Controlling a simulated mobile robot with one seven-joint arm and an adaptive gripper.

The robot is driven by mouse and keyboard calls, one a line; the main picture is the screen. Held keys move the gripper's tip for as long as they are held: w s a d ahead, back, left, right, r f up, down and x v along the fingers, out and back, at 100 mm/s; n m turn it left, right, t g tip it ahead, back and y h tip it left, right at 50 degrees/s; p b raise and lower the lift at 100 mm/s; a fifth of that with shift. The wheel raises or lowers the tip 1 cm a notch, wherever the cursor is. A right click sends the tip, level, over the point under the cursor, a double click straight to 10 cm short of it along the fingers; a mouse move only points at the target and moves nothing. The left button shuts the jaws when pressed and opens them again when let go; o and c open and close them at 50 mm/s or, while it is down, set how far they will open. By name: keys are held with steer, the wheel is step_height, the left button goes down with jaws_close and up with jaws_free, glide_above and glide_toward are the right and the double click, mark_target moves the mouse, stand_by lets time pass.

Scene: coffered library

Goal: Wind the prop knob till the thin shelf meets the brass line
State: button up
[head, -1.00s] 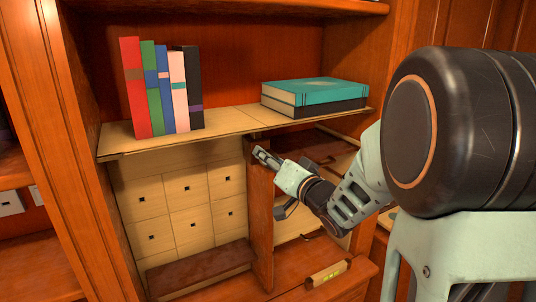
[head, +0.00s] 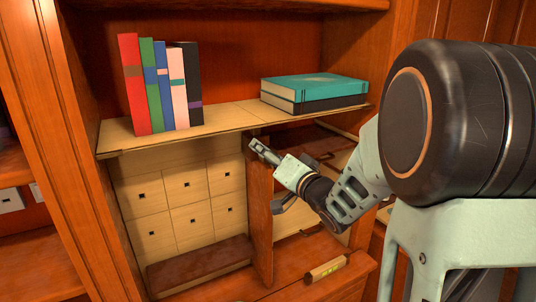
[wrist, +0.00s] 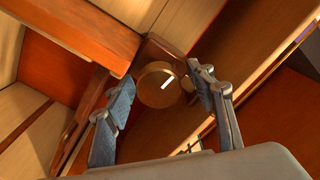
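The thin shelf (head: 222,118) is a pale board across the cabinet in the head view, with books on it. The prop knob (wrist: 158,88) is a round brown knob with a white mark on its face, below a dark wooden block (wrist: 157,55) in the wrist view. My gripper (wrist: 161,78) is open, one finger to the left of the knob and one to the right; I cannot tell whether either touches it. In the head view my gripper (head: 280,158) is under the shelf, by the upright divider, and hides the knob. I cannot make out the brass line.
Several upright books (head: 160,88) stand on the shelf's left part; two flat books (head: 315,92) lie on its right. A wooden divider (head: 261,225) stands below, beside small pale drawers (head: 188,190). A small wooden bar with a yellow-green window (head: 327,268) lies on the ledge.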

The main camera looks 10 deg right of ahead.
steer(key=shift+s, duration=0.1)
steer(key=v, duration=1.2)
